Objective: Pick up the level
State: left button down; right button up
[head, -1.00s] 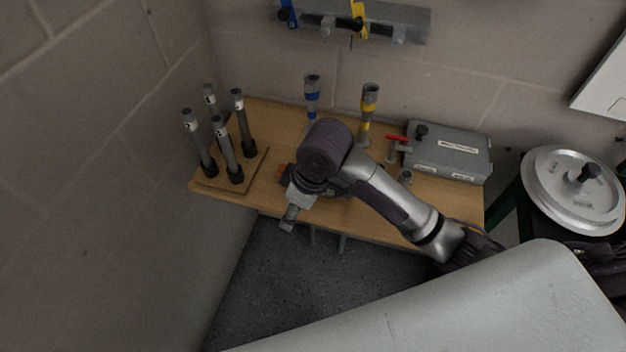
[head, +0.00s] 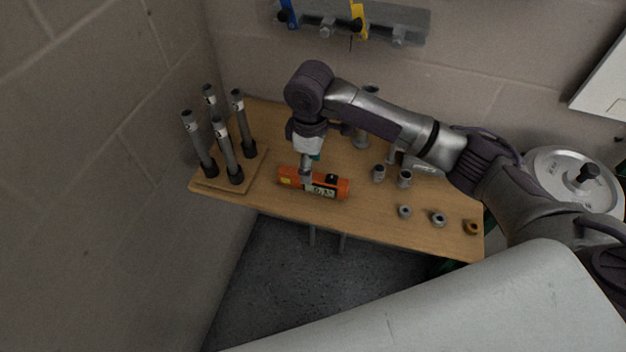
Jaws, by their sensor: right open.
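The level is an orange bar with a small display (head: 331,186) lying on the wooden table near its front edge, in the head view. My right gripper (head: 306,181) points down over the left half of the level, with its fingers at or just above it. It is open. The fingers hide a small part of the level, and I cannot tell whether they touch it. My left gripper is not in view.
A wooden stand (head: 244,182) with several dark upright tubes is on the left of the table. Small fittings (head: 404,211) lie on the right part of the table. A silver round lid (head: 570,178) stands beyond the right end. A wall rack (head: 400,22) hangs behind.

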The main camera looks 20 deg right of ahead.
jog(key=shift+d+f+p, duration=0.15)
jog(key=shift+f+p, duration=0.05)
jog(key=shift+f, duration=1.35)
jog(key=shift+d+f+p, duration=0.15)
jog(key=shift+f+p, duration=0.05)
jog(key=shift+f, duration=1.3)
jog(key=shift+r, duration=0.1)
grip_shut()
